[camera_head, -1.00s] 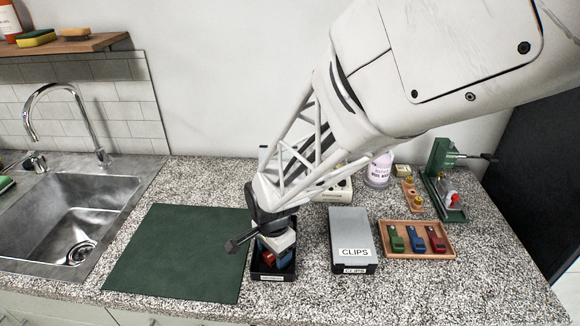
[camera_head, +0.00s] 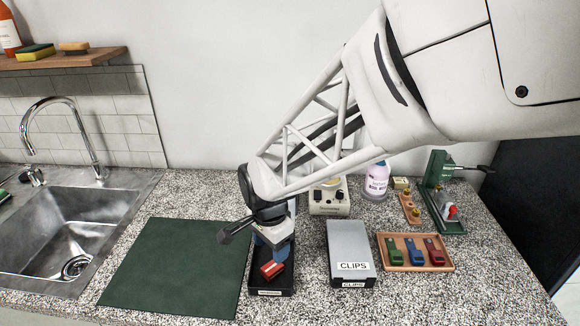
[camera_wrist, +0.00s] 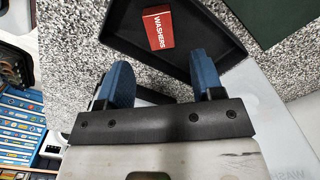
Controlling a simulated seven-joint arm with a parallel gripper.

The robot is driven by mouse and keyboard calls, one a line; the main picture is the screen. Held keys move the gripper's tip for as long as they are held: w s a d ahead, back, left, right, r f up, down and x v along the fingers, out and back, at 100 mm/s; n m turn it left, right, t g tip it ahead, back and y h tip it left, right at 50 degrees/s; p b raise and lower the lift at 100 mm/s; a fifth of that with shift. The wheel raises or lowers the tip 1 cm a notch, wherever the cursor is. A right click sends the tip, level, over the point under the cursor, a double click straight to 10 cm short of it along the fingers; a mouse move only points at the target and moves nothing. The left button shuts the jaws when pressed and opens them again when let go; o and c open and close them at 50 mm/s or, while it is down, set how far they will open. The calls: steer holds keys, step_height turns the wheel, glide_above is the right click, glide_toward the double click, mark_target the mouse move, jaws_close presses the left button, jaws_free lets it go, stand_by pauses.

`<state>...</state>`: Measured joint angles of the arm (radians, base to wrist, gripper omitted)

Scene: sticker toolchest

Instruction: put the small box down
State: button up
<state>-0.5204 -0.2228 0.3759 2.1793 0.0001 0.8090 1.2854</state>
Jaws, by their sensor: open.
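The small box is red with a white WASHERS label (camera_wrist: 157,28). It lies in a black open tray (camera_wrist: 218,38), and it also shows in the head view (camera_head: 271,270) inside that tray (camera_head: 287,284). My gripper (camera_wrist: 162,78) has blue fingers spread wide apart with nothing between them. In the wrist view the box lies beyond the fingertips, clear of both. In the head view my gripper (camera_head: 281,256) is just above the back part of the tray, behind the box.
A grey-lidded CLIPS box (camera_head: 350,246) stands right of the tray. A wooden tray (camera_head: 447,262) with green, blue and red pieces is further right. A green mat (camera_head: 175,265) lies clear at left, beside the sink (camera_head: 58,235).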

mark_target(273, 267)
steer(key=shift+r, duration=2.35)
steer(key=shift+d, duration=0.1)
steer(key=s+d+r+n+t, duration=0.1)
steer(key=s+d+r+n, duration=0.1)
steer(key=s+d, duration=0.3)
steer(key=s+d+r+n, duration=0.3)
steer(key=s+d, duration=0.2)
steer(key=d, duration=0.7)
steer(key=s+d+r+n+t, duration=0.1)
steer(key=s+d+r+n, duration=0.2)
steer(key=d, duration=0.5)
steer(key=shift+s+d+r+n+t, duration=0.2)
steer(key=shift+s+d+n+t, duration=0.1)
steer(key=shift+s, duration=0.6)
steer(key=shift+c, duration=0.2)
